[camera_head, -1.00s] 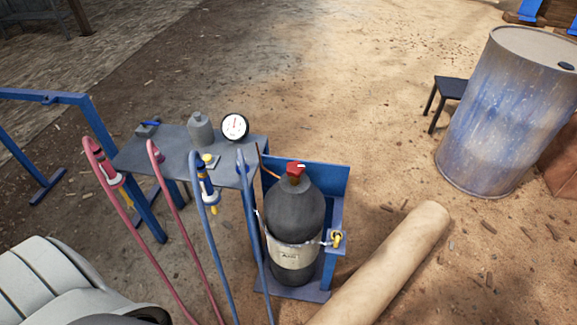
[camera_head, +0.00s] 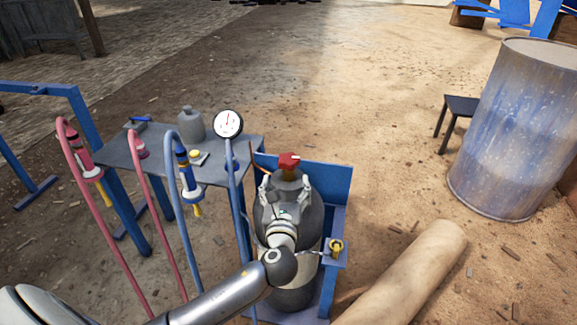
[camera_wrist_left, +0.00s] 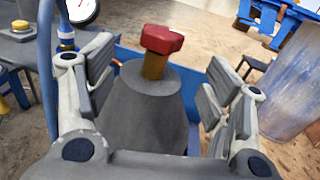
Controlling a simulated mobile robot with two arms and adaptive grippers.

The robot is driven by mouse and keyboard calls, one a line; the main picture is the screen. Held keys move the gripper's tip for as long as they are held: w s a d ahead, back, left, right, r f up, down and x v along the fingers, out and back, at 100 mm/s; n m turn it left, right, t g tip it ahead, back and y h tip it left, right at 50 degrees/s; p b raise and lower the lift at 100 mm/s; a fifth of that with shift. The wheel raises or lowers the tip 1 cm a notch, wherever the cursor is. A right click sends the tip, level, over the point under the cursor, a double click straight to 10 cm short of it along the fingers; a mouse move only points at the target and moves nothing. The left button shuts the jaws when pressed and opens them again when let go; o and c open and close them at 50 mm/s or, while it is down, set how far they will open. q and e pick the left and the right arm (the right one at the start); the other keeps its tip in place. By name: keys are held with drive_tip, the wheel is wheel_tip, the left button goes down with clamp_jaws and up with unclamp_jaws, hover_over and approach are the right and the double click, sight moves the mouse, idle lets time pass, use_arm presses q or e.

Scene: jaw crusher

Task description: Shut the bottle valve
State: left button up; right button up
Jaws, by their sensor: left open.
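The bottle (camera_head: 300,185) is a dark grey gas cylinder standing upright in a blue stand. Its valve is a red knob (camera_head: 289,161) on a brass stem at the top. My left gripper (camera_head: 283,185) is in front of the bottle's upper part, below the knob in the head view. In the left wrist view, the red knob (camera_wrist_left: 161,40) stands beyond the open fingers, between them and untouched. The bottle's grey shoulder (camera_wrist_left: 147,100) lies between the fingers in that view. The left gripper holds nothing. My right gripper is not in view.
A blue-legged table (camera_head: 225,165) with a gauge (camera_head: 228,123) and a grey flask stands left of the bottle. Red and blue hoses hang in front of it. A yellow padlock (camera_head: 335,247) hangs on the stand's right. A large tan roll (camera_head: 410,275) lies at the right.

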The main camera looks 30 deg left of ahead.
sight(288, 157)
use_arm(q)
drive_tip(key=x, duration=0.3)
drive_tip(key=r+b+x, duration=0.1)
drive_tip(key=x, duration=0.5)
drive_tip(key=shift+w+r+b, duration=0.2)
drive_tip(key=shift+b, duration=0.15)
drive_tip(key=shift+w+a+m, duration=0.25)
drive_tip(key=shift+w+m, duration=0.05)
drive_tip(key=shift+w, duration=0.35)
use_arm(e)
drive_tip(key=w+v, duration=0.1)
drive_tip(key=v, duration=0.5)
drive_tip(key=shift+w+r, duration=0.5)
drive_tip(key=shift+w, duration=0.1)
use_arm(q)
drive_tip(key=shift+c, duration=0.2)
drive_tip(key=c, duration=1)
